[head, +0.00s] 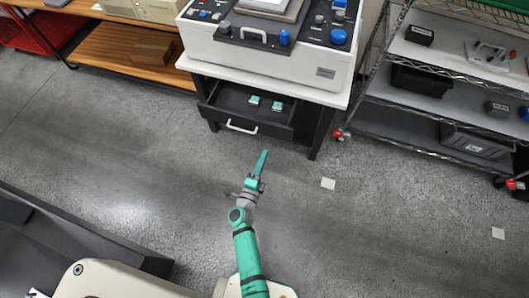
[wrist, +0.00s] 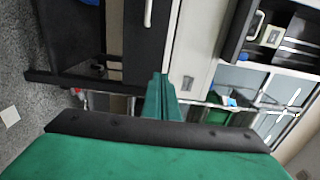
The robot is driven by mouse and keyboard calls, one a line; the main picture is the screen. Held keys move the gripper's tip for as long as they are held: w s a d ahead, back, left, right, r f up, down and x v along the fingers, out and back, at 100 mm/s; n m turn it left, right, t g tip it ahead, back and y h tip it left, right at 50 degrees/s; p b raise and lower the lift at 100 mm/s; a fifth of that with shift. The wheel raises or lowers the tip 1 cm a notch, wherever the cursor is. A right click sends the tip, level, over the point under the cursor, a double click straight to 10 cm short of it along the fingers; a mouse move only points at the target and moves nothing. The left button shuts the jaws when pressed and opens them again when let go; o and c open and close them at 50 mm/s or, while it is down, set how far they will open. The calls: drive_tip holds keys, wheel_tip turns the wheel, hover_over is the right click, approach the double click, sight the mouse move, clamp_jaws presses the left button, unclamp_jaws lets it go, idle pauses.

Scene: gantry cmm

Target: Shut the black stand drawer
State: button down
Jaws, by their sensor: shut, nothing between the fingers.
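The black stand drawer (head: 246,116) is pulled out from the black stand under the white machine in the head view. It has a white handle (head: 242,125) on its front, and two small teal-and-white items (head: 265,103) lie inside. My gripper (head: 263,158) is shut and empty, in front of the drawer and to the right of its handle, apart from it in the head view. In the wrist view my gripper's green fingers (wrist: 162,95) are together, with the stand's dark front and a white handle (wrist: 148,12) beyond them.
The white machine (head: 270,50) with blue knobs sits on the stand. A wire shelf (head: 440,85) with black bins stands at the right, and a wooden bench (head: 130,50) at the left. Open grey floor lies around my arm, with a white square (head: 328,183) on it.

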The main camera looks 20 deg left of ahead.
sight(274, 127)
drive_tip(key=w, duration=1.2)
drive_tip(key=shift+d, duration=0.25)
